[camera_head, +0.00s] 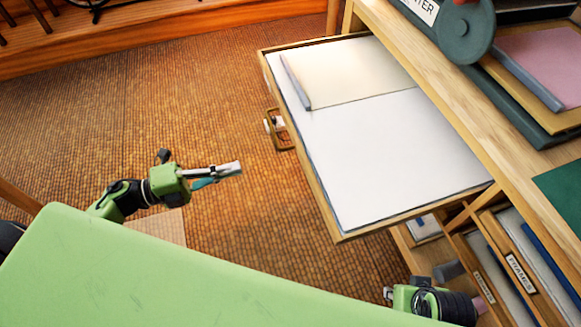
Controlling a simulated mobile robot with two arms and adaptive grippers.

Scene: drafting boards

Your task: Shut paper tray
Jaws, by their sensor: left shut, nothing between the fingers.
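The paper tray (335,232) is a shallow wooden drawer that stands pulled out from the wooden cabinet, over the floor. Flat white paper (395,150) and a cream sheet (360,68) lie in it, with a thin grey strip (296,84) near its front left corner. A brass-coloured pull (283,130) sits on its front. My left gripper (238,168) is shut and empty, to the left of the tray front and apart from it. My right arm (430,302) shows low at the right, below the tray; its fingertips cannot be made out.
The wooden cabinet top (440,75) carries a dark green round device (465,30) and stacked boards (545,70). Lower slots with labelled folders (520,272) stand at the bottom right. The brown floor (190,95) left of the tray is clear. A wooden ledge (150,38) runs along the back.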

